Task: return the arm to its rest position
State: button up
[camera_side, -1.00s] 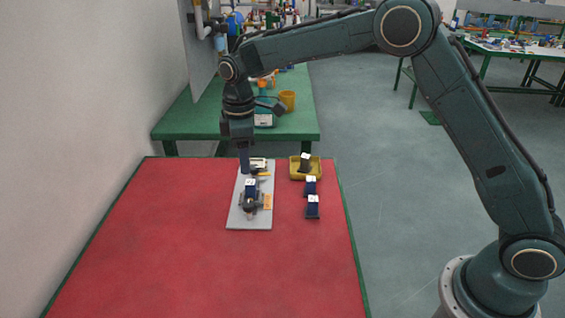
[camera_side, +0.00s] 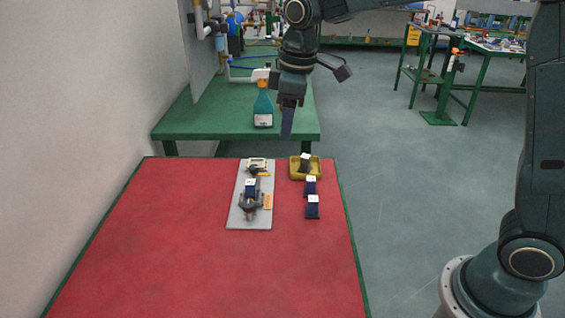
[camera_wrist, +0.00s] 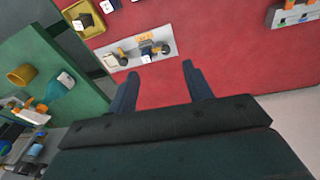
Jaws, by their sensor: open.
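My gripper (camera_side: 287,122) is raised above the back edge of the red table in the side view, pointing down and empty. In the wrist view my gripper (camera_wrist: 158,86) shows two dark fingers spread apart with nothing between them. The grey plate (camera_side: 238,215) lies on the red table (camera_side: 190,250), below and left of the gripper. A dark blue block with a white top (camera_side: 250,190) sits in a fixture on the plate. My arm reaches in from the right, and its upper part is cut off by the top of the picture.
A yellow bin (camera_side: 315,174) with a dark block in it stands right of the plate. Two more dark blocks (camera_side: 311,187) (camera_side: 313,207) stand in front of it. A green bench (camera_side: 205,120) with a spray bottle (camera_side: 263,108) is behind. The front of the red table is clear.

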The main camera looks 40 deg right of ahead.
jog(key=s+d+r+m+t, duration=0.1)
jog(key=s+d+r+m, duration=0.15)
jog(key=s, duration=0.35)
jog(key=s+d+r+m+t, duration=0.1)
jog(key=s+d+r, duration=0.15)
jog(key=s, duration=0.45)
jog(key=s+d+f+m+t, duration=0.1)
jog(key=s+d+f+m, duration=0.1)
jog(key=s, duration=1.1)
jog(key=shift+s+f+m+t, duration=0.4)
jog(key=shift+f+m, duration=0.2)
jog(key=shift+m, duration=0.65)
